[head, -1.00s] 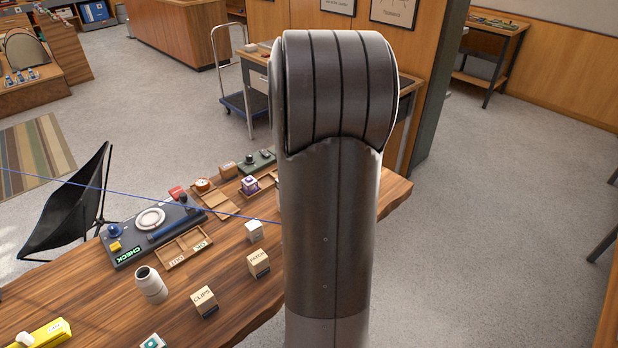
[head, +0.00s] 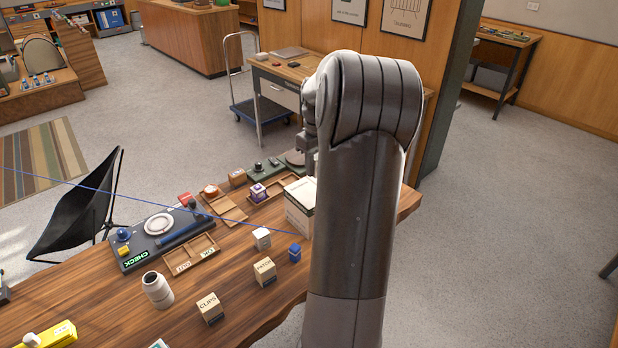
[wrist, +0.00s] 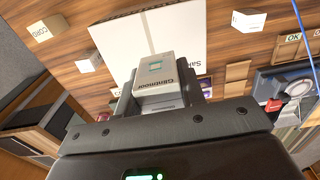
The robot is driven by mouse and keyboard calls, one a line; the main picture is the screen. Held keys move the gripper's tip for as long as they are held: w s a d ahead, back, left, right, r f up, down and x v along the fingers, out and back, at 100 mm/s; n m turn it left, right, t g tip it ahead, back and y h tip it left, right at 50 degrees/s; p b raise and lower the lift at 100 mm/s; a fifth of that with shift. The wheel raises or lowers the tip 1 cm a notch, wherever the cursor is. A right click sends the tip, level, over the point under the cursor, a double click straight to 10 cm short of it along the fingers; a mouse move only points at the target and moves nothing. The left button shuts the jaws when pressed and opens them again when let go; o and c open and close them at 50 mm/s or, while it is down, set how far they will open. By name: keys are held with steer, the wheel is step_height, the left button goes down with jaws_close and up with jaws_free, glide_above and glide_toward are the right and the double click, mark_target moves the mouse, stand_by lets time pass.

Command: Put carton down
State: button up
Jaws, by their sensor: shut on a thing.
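In the wrist view, my gripper (wrist: 160,92) is shut on a small pale carton (wrist: 155,72) printed with "Glintmoor" and a teal mark. One finger is on each side of it. Beyond the carton lies a larger white box (wrist: 118,38) with partly hidden lettering; I cannot tell whether the carton touches it. In the head view, the white box (head: 298,212) stands on the wooden table (head: 105,285), partly hidden by my arm. The held carton and my fingers are hidden there.
Small blocks marked CLIPS (head: 209,309) and PATCH (head: 264,271), a white block (head: 261,239) and a blue item (head: 294,253) stand near the white box. A brown wooden tray (head: 191,255), a white jar (head: 157,290) and a check device (head: 158,238) are further left.

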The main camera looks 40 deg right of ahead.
mark_target(308, 186)
steer(key=shift+w+a+f, duration=0.25)
steer(key=shift+w+f, duration=0.15)
steer(key=shift+w, duration=0.2)
steer(key=shift+w+a+f, duration=0.25)
steer(key=shift+w+f, duration=0.15)
steer(key=shift+w, duration=0.2)
steer(key=shift+f, duration=1.95)
steer(key=shift+f, duration=0.1)
steer(key=o, duration=1)
